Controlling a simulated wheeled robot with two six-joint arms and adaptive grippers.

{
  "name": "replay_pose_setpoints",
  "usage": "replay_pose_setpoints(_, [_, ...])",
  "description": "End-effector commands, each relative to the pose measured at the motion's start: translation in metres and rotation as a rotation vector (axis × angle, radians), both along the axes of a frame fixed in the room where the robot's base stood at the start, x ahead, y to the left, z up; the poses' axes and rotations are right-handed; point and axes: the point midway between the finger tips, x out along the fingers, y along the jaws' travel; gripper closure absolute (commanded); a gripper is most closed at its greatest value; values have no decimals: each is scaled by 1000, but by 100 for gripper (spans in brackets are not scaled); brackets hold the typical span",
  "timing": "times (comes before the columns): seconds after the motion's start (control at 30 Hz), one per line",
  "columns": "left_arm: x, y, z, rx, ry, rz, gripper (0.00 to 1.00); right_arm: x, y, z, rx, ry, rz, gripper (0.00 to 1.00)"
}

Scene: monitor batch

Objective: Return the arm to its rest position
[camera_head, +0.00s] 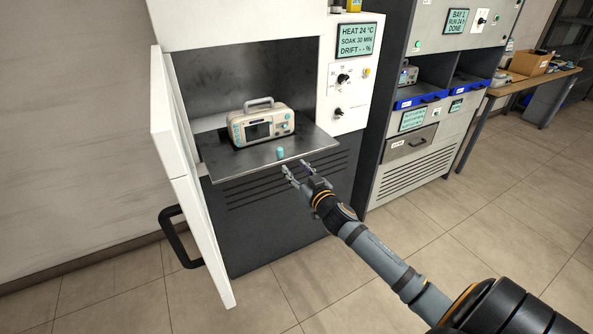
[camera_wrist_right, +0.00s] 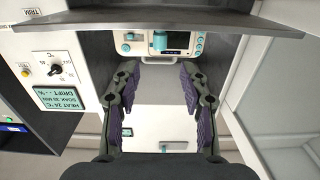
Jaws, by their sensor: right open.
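My right arm (camera_head: 385,262) reaches in from the lower right in the head view. Its gripper (camera_head: 295,167) is open and empty, just off the front edge of the oven's shelf. In the right wrist view the two fingers with purple pads stand apart with nothing between them (camera_wrist_right: 159,72). A beige monitor (camera_head: 262,124) with a handle and a dark screen stands on the shelf (camera_head: 225,168), apart from the gripper. A small teal cylinder (camera_head: 280,153) stands on the shelf near its front edge, in front of the monitor. My left gripper is in neither view.
The oven's white door (camera_head: 190,180) hangs open on the left, with a black handle (camera_head: 180,238). A control panel (camera_head: 351,75) is right of the opening. A second cabinet (camera_head: 425,120) with blue-fronted bays stands further right. The tiled floor (camera_head: 480,220) right of the arm is clear.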

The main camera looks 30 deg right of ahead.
Motion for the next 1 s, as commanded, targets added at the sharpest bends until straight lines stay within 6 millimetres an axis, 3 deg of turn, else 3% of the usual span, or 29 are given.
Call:
replay_pose_setpoints(0.57, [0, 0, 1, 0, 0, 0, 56, -1, -3, -7, 1, 14, -6, 56])
replay_pose_setpoints(0.67, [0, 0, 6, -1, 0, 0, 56, -3, -15, -45, -4, 90, -37, 56])
replay_pose_setpoints(0.77, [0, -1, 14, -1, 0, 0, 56, -18, -34, -118, -13, 236, -84, 56])
replay_pose_setpoints(0.8, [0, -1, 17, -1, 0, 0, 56, -28, -40, -153, -21, 305, -102, 56])
replay_pose_setpoints(0.87, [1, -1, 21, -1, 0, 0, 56, -49, -47, -203, -28, 407, -123, 56])
replay_pose_setpoints(1.0, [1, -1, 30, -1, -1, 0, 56, -115, -50, -311, -43, 644, -148, 56])
